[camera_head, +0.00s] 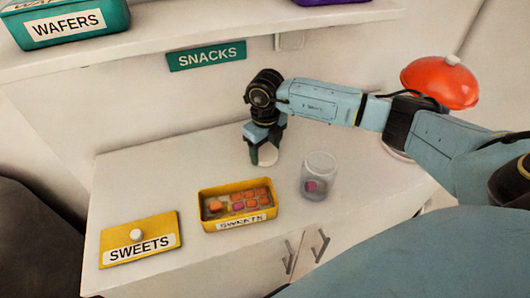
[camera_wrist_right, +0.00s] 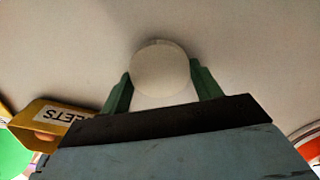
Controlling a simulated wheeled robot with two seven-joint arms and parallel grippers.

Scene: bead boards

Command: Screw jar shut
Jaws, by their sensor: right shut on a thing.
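A clear glass jar (camera_head: 319,176) stands upright on the counter, with a pink-purple sweet visible in it. Its mouth has no lid on it. My right gripper (camera_head: 262,156) is to the left of the jar and a little behind it, pointing down. It is shut on a round whitish lid (camera_wrist_right: 160,69), which sits between the two green fingers in the right wrist view. In the head view the lid (camera_head: 268,155) is partly hidden by the fingers. I cannot tell whether the lid touches the counter. My left gripper is not in view.
An open yellow tin (camera_head: 207,224) of orange and pink sweets stands left of the jar. Its yellow SWEETS lid (camera_head: 165,221) lies farther left. A red lamp (camera_head: 440,82) is at right. A shelf (camera_head: 200,32) above holds a teal WAFERS box (camera_head: 70,24).

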